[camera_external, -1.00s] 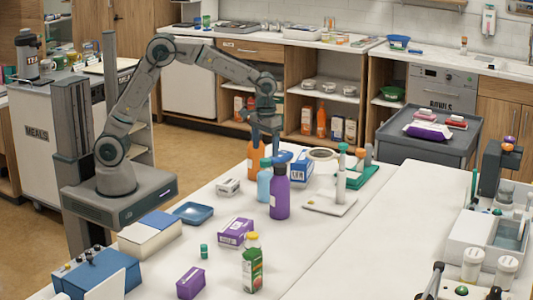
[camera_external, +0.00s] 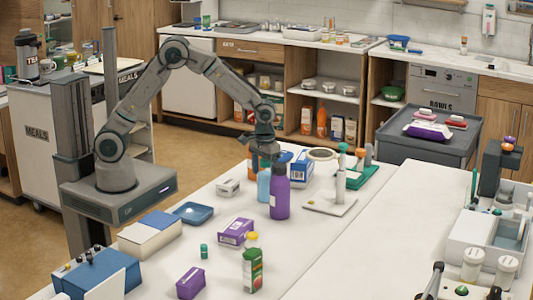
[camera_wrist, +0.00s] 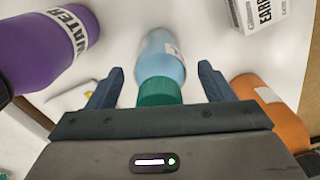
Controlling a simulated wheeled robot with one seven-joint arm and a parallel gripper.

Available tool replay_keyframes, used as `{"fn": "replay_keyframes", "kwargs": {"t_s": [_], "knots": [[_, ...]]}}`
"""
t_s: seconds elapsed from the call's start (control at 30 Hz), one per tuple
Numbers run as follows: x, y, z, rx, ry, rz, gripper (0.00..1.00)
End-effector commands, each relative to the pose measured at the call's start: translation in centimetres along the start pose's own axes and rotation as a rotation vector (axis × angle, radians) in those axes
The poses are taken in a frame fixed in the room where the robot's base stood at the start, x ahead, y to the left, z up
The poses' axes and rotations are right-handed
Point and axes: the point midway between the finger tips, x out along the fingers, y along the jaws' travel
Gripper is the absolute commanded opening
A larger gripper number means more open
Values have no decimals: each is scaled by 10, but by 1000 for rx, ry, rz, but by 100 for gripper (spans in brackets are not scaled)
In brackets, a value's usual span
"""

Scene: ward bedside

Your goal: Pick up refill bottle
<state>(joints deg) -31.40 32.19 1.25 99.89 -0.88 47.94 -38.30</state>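A light blue bottle (camera_external: 263,186) stands on the white table, left of a purple bottle (camera_external: 279,194). In the wrist view the light blue bottle (camera_wrist: 164,58) has a green cap (camera_wrist: 159,92) and lies between my fingers, with a gap on each side. My gripper (camera_external: 264,158) points down over it, and in the wrist view my gripper (camera_wrist: 160,84) is open and empty. No label reading refill is legible, so I cannot confirm which bottle is the refill bottle. My gripper hides the bottle's top in the external view.
The purple bottle (camera_wrist: 50,45), marked WATER, is close on the left in the wrist view. An orange bottle (camera_wrist: 272,110) is close on the right. A blue and white box (camera_external: 300,168) stands behind.

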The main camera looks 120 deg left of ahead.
Motion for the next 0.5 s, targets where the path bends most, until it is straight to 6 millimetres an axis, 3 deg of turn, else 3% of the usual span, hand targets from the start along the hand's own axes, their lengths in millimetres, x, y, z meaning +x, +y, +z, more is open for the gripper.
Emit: {"fn": "replay_keyframes", "kwargs": {"t_s": [0.03, 0.2, 0.5], "knots": [[0, 0, 0, 0, 0, 0, 60], [0, 0, 0, 0, 0, 0, 17], [-3, 0, -1, 0, 2, 2, 17]]}}
